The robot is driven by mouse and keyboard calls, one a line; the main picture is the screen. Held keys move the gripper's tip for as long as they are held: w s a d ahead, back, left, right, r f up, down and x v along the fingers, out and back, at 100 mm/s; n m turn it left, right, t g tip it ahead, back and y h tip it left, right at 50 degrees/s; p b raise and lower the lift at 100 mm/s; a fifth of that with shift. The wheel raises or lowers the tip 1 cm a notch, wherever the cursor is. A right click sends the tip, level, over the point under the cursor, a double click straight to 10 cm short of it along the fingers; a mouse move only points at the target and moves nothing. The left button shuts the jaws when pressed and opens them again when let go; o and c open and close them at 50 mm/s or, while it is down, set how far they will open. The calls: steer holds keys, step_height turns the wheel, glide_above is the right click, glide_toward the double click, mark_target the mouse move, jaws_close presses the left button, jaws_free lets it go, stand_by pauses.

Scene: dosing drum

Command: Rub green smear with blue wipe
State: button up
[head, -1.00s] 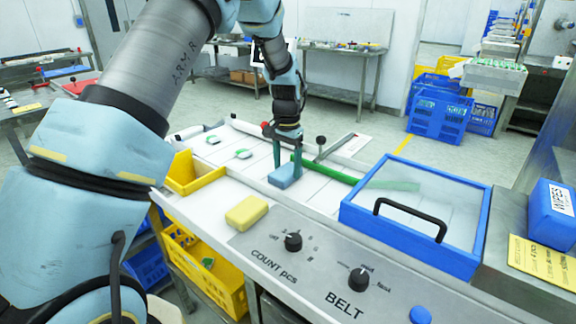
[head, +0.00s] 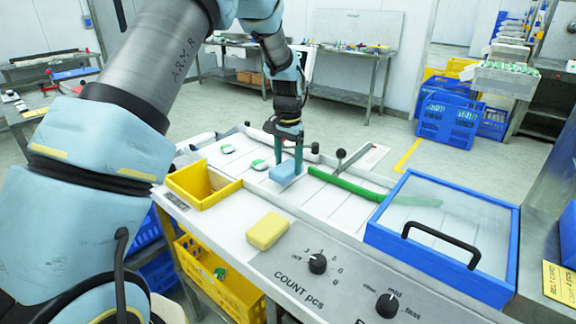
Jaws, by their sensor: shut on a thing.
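The blue wipe (head: 284,174) is a small light-blue block on or just above the white belt (head: 240,160), left of a long green strip (head: 345,187). My gripper (head: 286,160) points down from above with its teal fingers shut on the wipe. I cannot tell whether the wipe touches the belt. I cannot pick out a green smear with certainty. The green strip looks like a rail, and a paler green streak (head: 415,200) shows under the clear lid. The wipe may hide part of the belt.
A blue-framed clear lid (head: 440,229) with a black handle stands at right. A yellow block (head: 268,231) lies on the front ledge beside a yellow bin (head: 203,184). Two white-green pieces (head: 259,165) lie on the belt left of the wipe. A dark-knobbed lever (head: 341,156) stands behind.

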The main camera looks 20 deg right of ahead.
steer(key=shift+r+p, duration=1.45)
steer(key=shift+r, duration=1.05)
